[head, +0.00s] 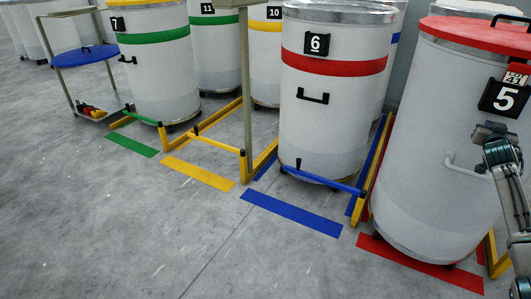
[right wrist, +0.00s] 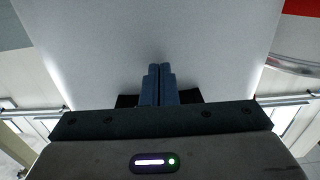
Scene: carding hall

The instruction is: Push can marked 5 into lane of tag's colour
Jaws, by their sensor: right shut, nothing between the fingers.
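Can 5 (head: 430,150) stands upright at the right of the head view, with a red lid (head: 480,35), a black plate marked 5 (head: 503,96) and a red tag (head: 517,75) above the plate. The red floor strip (head: 415,264) runs under its front foot, at the mouth of the lane right of the blue one. My right gripper (head: 488,132) is at the can's near side, just below the number plate. In the right wrist view its fingers (right wrist: 160,84) are shut and empty, pointing at the pale can wall (right wrist: 155,35); contact is unclear. My left gripper is out of view.
Can 6 (head: 330,120), with a red band, stands in the blue lane behind a blue bar (head: 325,181). Yellow rails (head: 371,175) divide the lanes. The front-left floor is clear.

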